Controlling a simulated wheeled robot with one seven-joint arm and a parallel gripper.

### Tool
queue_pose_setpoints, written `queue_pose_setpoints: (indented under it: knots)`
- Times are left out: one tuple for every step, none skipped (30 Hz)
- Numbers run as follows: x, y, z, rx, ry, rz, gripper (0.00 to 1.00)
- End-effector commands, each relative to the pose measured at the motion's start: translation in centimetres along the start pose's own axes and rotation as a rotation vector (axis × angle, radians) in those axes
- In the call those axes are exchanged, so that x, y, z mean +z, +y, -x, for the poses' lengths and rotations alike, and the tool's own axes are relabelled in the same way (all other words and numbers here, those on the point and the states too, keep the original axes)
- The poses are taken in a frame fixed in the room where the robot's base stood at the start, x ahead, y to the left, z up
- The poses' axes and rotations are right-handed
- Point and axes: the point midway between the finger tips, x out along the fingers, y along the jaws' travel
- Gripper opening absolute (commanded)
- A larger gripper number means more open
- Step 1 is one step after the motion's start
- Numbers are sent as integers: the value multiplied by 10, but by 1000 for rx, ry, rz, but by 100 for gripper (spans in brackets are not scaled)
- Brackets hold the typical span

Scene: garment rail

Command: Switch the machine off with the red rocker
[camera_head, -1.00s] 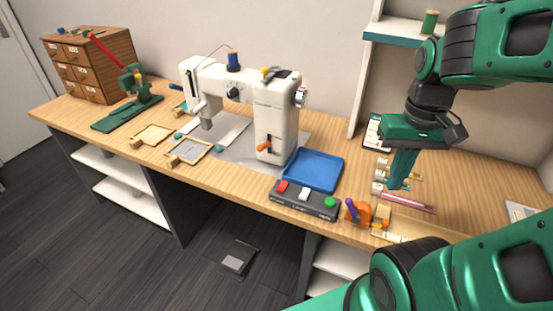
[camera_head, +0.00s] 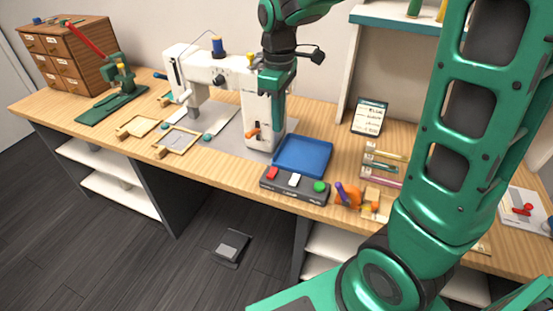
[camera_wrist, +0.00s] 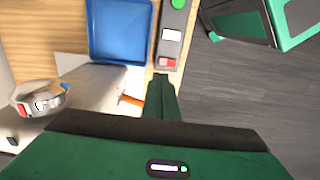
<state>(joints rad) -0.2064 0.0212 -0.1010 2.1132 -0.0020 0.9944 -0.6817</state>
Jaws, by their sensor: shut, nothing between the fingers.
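The red rocker (camera_head: 272,172) sits at the left end of a dark grey control box (camera_head: 296,186) at the table's front edge. A white rocker and a green round button sit on the same box. The white sewing machine (camera_head: 255,105) stands behind it. My gripper (camera_head: 278,128) is shut and empty, pointing down in front of the machine's right column, above and behind the box. In the wrist view the fingertips (camera_wrist: 161,78) appear just below the red rocker (camera_wrist: 168,62) in the picture; I cannot tell the height gap.
A blue tray (camera_head: 303,155) lies behind the box. An orange lever (camera_head: 252,133) sticks out of the machine close to my gripper. An orange and purple item (camera_head: 347,194) stands right of the box. A pedal (camera_head: 231,247) lies on the floor.

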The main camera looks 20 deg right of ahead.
Motion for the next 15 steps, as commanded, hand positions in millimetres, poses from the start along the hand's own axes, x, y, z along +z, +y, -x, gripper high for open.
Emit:
queue_pose_setpoints:
  knots:
    - [0, 0, 0, 0, 0, 1, 0]
    - [0, 0, 0, 0, 0, 1, 0]
    - [0, 0, 0, 0, 0, 0, 0]
    - [0, 0, 0, 0, 0, 0, 0]
    - [0, 0, 0, 0, 0, -1, 0]
    - [0, 0, 0, 0, 0, -1, 0]
    - [0, 0, 0, 0, 0, -1, 0]
    - [0, 0, 0, 0, 0, -1, 0]
    - [1, 0, -1, 0, -1, -2, 0]
    - [1, 0, -2, -1, -1, -2, 0]
    - [1, 0, -4, -1, -2, -2, 0]
    - [1, 0, -8, -2, -3, -2, 0]
    - [1, 0, -11, -2, -3, -2, 0]
    - [1, 0, -14, -2, -3, -3, 0]
    - [1, 0, -20, -2, -4, -3, 0]
